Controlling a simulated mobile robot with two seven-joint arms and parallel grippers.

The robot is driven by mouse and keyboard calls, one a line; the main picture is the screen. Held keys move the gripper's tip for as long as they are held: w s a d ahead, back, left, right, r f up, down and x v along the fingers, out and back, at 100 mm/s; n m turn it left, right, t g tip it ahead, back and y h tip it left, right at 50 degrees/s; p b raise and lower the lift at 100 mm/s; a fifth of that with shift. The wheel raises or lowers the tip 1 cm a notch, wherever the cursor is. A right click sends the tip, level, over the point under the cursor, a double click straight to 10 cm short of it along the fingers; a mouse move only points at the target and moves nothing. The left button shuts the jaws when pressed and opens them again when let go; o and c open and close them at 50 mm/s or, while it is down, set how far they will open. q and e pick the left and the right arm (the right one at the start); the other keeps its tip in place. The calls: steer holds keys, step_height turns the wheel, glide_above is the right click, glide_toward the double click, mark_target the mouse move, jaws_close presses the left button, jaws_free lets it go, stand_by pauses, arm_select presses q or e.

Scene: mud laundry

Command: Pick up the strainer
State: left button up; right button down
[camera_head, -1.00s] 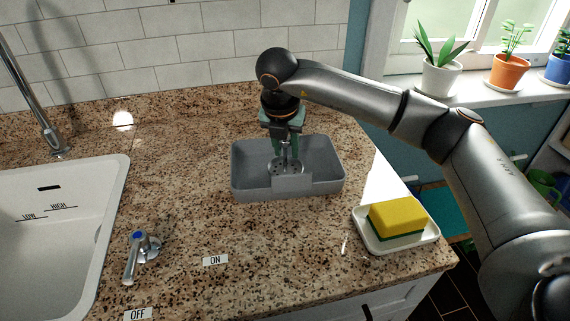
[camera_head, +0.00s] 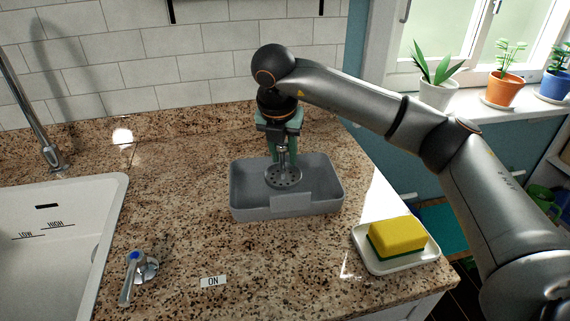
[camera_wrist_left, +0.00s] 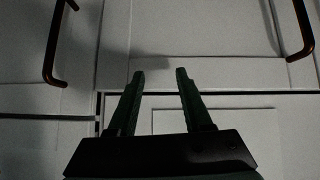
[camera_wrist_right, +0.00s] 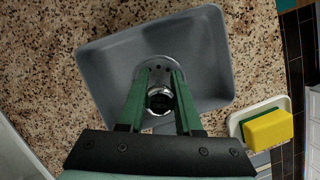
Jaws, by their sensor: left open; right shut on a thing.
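The strainer (camera_head: 283,177) is a metal disc with holes and an upright stem. My right gripper (camera_head: 284,150) points down and is shut on its stem, above the grey tub (camera_head: 240,205). In the right wrist view the stem's round top (camera_wrist_right: 160,100) sits between the fingers, with the perforated disc (camera_wrist_right: 150,66) partly hidden below. The disc appears inside the tub's outline, and I cannot tell how far it is off the tub floor. My left gripper (camera_wrist_left: 160,75) is open and empty in front of pale cabinet fronts.
A yellow and green sponge (camera_head: 397,238) lies on a white dish (camera_head: 380,266) right of the tub. A white sink (camera_head: 60,240) is at the left, with a tap handle (camera_head: 135,275) beside it. Potted plants (camera_head: 440,93) stand on the windowsill.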

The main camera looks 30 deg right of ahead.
steer(key=s+a+r, duration=0.7)
steer(key=a+r, duration=0.2)
steer(key=a, duration=0.2)
steer(key=shift+s, duration=0.4)
